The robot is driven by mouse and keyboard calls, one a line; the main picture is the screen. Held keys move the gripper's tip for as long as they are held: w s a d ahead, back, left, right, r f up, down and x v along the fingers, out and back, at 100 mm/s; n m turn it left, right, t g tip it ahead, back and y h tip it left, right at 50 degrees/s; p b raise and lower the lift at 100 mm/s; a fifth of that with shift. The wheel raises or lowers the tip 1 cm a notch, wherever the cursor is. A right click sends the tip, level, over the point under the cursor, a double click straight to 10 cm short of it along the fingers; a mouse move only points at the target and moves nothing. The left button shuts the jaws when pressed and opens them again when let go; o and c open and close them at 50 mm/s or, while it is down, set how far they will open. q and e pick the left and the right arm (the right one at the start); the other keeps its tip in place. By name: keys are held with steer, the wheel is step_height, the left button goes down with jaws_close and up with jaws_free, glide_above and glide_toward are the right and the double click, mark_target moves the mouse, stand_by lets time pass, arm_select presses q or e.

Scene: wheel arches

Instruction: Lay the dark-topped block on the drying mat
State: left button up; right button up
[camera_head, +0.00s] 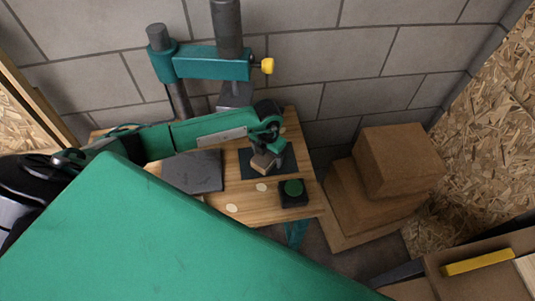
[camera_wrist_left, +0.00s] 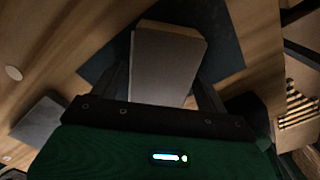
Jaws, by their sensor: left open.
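My left gripper (camera_head: 263,148) is over the right part of the wooden bench in the head view. It is open, with its fingers on either side of a wooden block (camera_head: 262,162). In the left wrist view the block (camera_wrist_left: 165,65) sits between the spread fingers of the gripper (camera_wrist_left: 162,88). Its visible broad face is grey-brown; I cannot tell which face is the dark top. A dark square mat (camera_head: 283,168) lies beneath the block, and the mat (camera_wrist_left: 225,45) shows around it in the wrist view. Finger contact with the block is unclear. My right gripper is not in view.
A dark grey plate (camera_head: 193,172) lies on the bench left of the mat. A black square with a green round top (camera_head: 293,192) is near the bench's right edge. Pale discs (camera_head: 232,208) lie in front. A teal press (camera_head: 212,64) stands behind; cardboard boxes (camera_head: 395,165) are at right.

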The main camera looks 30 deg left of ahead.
arm_select(q)
steer(key=shift+r, duration=0.15)
steer(key=shift+r, duration=0.2)
step_height(320, 180, up, 12)
steer(key=b, duration=0.3)
steer(key=shift+f, duration=0.2)
